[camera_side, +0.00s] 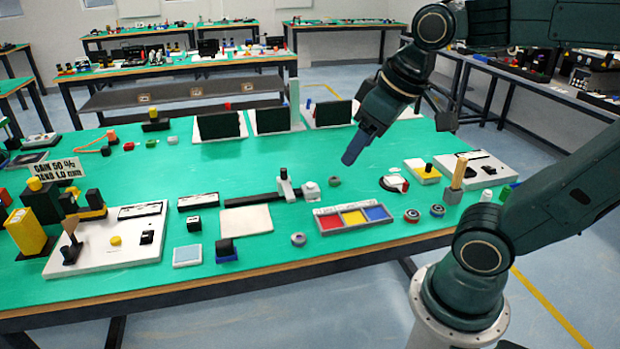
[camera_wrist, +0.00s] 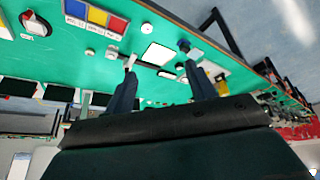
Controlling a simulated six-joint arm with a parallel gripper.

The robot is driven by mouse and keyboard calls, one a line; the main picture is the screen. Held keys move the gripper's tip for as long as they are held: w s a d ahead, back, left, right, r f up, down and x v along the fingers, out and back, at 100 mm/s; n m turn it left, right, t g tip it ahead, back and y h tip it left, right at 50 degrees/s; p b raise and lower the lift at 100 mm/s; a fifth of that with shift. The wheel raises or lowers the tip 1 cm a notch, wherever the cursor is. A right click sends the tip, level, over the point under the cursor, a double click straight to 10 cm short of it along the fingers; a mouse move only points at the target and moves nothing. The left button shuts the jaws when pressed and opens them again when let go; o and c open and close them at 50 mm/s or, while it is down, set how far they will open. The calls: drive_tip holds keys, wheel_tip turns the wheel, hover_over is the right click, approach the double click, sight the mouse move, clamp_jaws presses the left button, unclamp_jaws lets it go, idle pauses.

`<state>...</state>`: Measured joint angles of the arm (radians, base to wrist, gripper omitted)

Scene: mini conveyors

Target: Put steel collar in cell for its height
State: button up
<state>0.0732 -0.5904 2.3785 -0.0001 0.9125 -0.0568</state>
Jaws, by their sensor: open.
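A small grey ring (camera_side: 298,239), which looks like the steel collar, lies flat on the green table left of the tray. It also seems to show in the wrist view as a small pale disc (camera_wrist: 146,28). The tray (camera_side: 346,231) has blue, yellow and red cells; all look empty, and the labels along its edge are too small to read. It is at the upper left of the wrist view (camera_wrist: 107,33). My gripper (camera_side: 352,158) hangs well above the table, behind the tray. In the wrist view its two fingers (camera_wrist: 161,70) are apart with nothing between them.
A gauge with a long dark bar (camera_side: 250,199) and upright post stands behind the tray. A white pad (camera_side: 246,220) lies left of the collar, with a dark block (camera_side: 226,251) nearby. Two dark rings (camera_side: 412,215) (camera_side: 437,210) lie right of the tray.

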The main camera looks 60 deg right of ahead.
drive_tip(key=shift+t, duration=0.3)
drive_tip(key=s, duration=0.1)
drive_tip(key=s+a+f, duration=0.1)
drive_tip(key=s, duration=0.2)
drive_tip(key=shift+a+f, duration=0.3)
drive_tip(key=shift+o, duration=0.4)
drive_tip(key=shift+w, duration=0.2)
drive_tip(key=w+d+m+g, duration=0.2)
drive_tip(key=w+d+m, duration=0.2)
drive_tip(key=w+d, duration=0.4)
drive_tip(key=w+d+m+g, duration=0.1)
drive_tip(key=w+d+m, duration=0.4)
drive_tip(key=w, duration=0.5)
drive_tip(key=w+d+f+m+g, duration=0.1)
drive_tip(key=w+d+f+m, duration=0.2)
drive_tip(key=d+f, duration=0.5)
drive_tip(key=w+d+f+m+g, duration=0.1)
drive_tip(key=w+d+f+m, duration=0.2)
drive_tip(key=d+f, duration=0.6)
drive_tip(key=d+m, duration=0.1)
drive_tip(key=d, duration=0.5)
drive_tip(key=shift+w+d+f+g, duration=0.15)
drive_tip(key=shift+w+d+g, duration=0.1)
drive_tip(key=shift+g, duration=0.05)
